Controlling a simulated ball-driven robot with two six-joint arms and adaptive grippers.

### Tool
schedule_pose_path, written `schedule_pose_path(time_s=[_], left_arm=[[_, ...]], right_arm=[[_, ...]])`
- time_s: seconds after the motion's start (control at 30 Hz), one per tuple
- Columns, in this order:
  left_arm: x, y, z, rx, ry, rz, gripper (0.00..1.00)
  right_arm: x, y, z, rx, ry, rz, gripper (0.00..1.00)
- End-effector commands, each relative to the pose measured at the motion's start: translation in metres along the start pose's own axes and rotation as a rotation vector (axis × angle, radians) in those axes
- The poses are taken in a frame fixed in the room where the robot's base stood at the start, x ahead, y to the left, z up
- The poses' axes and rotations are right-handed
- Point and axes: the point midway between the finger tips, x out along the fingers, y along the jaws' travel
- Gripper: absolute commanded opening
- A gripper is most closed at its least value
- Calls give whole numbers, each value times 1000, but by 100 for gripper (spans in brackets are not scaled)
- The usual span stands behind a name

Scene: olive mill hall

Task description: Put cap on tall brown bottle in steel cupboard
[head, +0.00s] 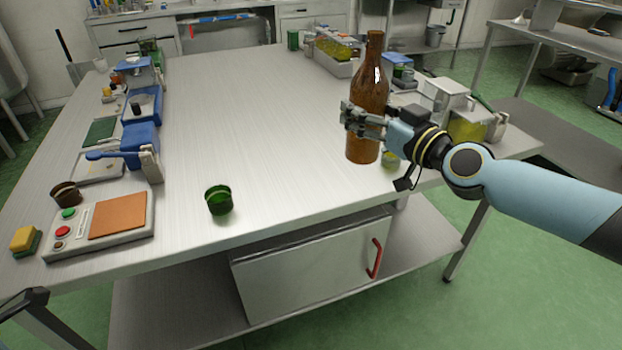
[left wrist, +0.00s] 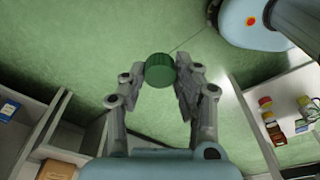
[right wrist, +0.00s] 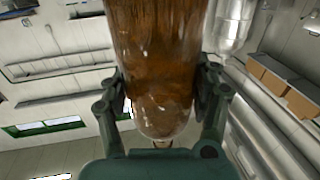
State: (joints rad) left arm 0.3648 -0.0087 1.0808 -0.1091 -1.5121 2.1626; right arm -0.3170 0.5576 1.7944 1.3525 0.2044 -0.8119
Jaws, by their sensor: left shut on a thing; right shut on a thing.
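The tall brown bottle (head: 372,90) stands upright over the right part of the steel table, and no cap shows on its neck. My right gripper (head: 362,120) is shut around its body; I cannot tell whether its base touches the table. The bottle (right wrist: 155,60) fills the middle of the right wrist view. My left gripper (left wrist: 168,80) is shut on a green ribbed cap (left wrist: 160,69), over green floor; it is out of the head view. The steel cupboard (head: 310,275), with a red handle (head: 375,258), is under the table with its front closed.
A green open cup (head: 219,201) stands near the table's front edge. At left are a panel with an orange pad (head: 118,216), a brown cup (head: 66,193), a sponge (head: 25,240) and blue devices (head: 140,143). Bins (head: 440,95) line the right edge. The table's middle is clear.

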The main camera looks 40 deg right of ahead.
Motion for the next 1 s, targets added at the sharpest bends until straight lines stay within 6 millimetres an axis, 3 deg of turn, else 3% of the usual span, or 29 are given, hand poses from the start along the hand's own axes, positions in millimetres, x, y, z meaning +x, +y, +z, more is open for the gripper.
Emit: schedule_pose_path(time_s=[0.53,1.0], left_arm=[[5,0,0,0,1,-1,16],[52,-2,5,1,6,-8,16]], right_arm=[[7,0,5,-1,5,11,5],[74,-38,54,3,4,11,5]])
